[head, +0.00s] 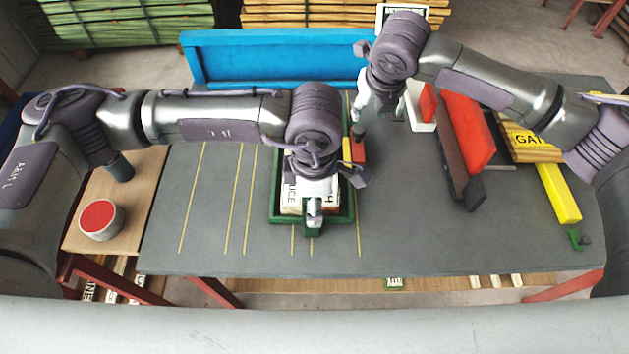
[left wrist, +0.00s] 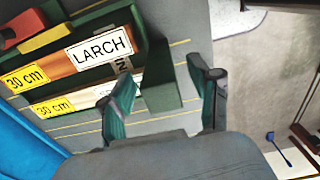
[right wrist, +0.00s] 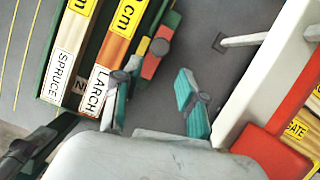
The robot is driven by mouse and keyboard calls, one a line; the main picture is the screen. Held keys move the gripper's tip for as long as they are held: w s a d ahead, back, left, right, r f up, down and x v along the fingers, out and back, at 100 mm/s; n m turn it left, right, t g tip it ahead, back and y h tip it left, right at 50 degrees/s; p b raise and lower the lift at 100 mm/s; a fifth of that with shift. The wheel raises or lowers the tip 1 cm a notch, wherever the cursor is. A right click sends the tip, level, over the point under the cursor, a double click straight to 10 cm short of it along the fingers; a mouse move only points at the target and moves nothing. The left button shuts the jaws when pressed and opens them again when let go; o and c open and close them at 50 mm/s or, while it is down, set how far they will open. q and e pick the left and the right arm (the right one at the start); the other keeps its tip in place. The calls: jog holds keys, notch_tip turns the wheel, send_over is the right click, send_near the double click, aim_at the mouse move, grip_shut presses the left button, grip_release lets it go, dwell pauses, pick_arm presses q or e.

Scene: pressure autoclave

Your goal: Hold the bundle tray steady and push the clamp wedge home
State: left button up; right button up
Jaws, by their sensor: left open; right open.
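The green bundle tray (head: 350,212) stands on the grey table with labelled wood pieces in it, mostly hidden by my left arm. The left wrist view shows a LARCH board (left wrist: 88,58) in it. My left gripper (head: 314,218) is open at the tray's near end; a green upright block (left wrist: 163,75) of the tray shows between its fingers (left wrist: 165,92). The clamp wedge, apparently the red piece (head: 358,152) with a dark knob, lies at the tray's right side beside a yellow strip (right wrist: 140,48). It shows in the right wrist view (right wrist: 155,62). My right gripper (head: 379,110) is open near its knob end, apparently apart from it.
A blue trough (head: 270,62) lines the table's back. Red and dark panels (head: 465,135), a GATE board (head: 530,140) and a yellow bar (head: 558,192) lie at the right. A red-topped round button (head: 99,216) stands at the left. The table's front is clear.

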pick_arm(q)
jog(key=shift+f, duration=1.1)
grip_shut()
pick_arm(e)
jog(key=c, duration=0.3)
jog(key=shift+s+a+f+m+g, duration=0.1)
jog(key=shift+f+m+g, duration=0.45)
jog(key=shift+g, duration=0.35)
grip_shut()
jog(key=m+g, duration=0.1)
jog(key=g, duration=0.1)
send_over(359, 156)
jog(key=shift+h, duration=0.3)
jog(key=shift+f, duration=3.6)
jog(key=shift+f, duration=0.1)
jog(key=shift+f, duration=1.6)
